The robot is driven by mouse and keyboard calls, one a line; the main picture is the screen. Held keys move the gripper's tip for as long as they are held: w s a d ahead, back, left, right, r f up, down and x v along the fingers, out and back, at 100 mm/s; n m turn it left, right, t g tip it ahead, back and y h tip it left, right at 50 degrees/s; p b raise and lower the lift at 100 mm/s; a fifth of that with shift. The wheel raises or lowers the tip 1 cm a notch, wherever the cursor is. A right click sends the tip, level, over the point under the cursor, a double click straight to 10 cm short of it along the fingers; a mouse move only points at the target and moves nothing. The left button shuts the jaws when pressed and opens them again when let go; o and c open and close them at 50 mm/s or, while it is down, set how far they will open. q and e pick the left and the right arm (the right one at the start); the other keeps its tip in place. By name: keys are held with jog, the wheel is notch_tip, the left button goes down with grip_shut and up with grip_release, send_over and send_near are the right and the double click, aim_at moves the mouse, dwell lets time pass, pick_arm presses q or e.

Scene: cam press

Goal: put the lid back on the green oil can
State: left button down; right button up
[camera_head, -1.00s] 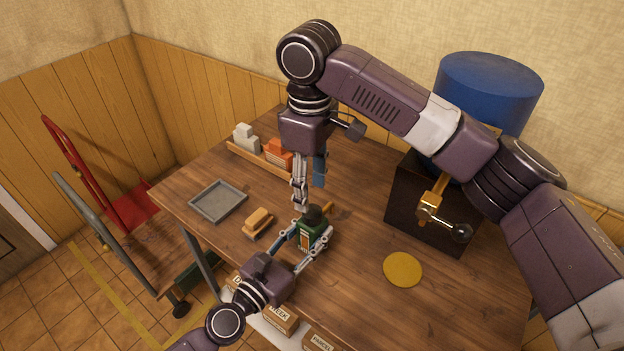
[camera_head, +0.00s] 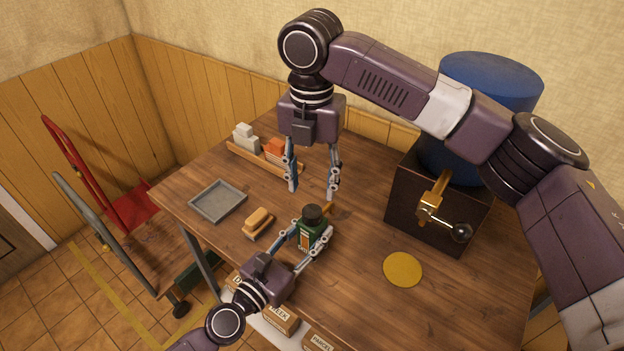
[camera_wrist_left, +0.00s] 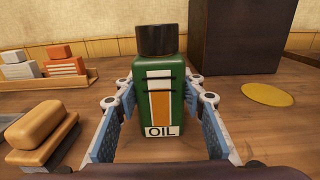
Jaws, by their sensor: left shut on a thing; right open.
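The green oil can (camera_head: 312,234) stands upright on the wooden table, with an OIL label facing the left wrist camera (camera_wrist_left: 160,110). A black lid (camera_head: 313,214) sits on top of the can; in the left wrist view the lid (camera_wrist_left: 156,40) looks level and centred. My left gripper (camera_head: 306,238) is shut on the can's body, one finger on each side. My right gripper (camera_head: 312,190) hangs above and behind the can, open and empty, its fingers pointing down and apart from the lid.
A brush (camera_head: 258,221) and a grey tray (camera_head: 218,201) lie left of the can. A wooden rack (camera_head: 250,157) with white and orange blocks is at the back. A dark press box (camera_head: 420,200) with a brass crank and a yellow disc (camera_head: 403,269) are on the right.

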aim_at(312, 211)
jog(key=shift+n, duration=0.4)
jog(key=shift+f, duration=4)
grip_shut()
jog(key=m, duration=0.4)
jog(key=shift+m, duration=0.3)
jog(key=m, duration=0.5)
jog(key=shift+m, duration=0.3)
jog(key=m, duration=0.5)
jog(key=shift+m, duration=0.4)
jog(key=m, duration=0.3)
jog(key=shift+m, duration=0.3)
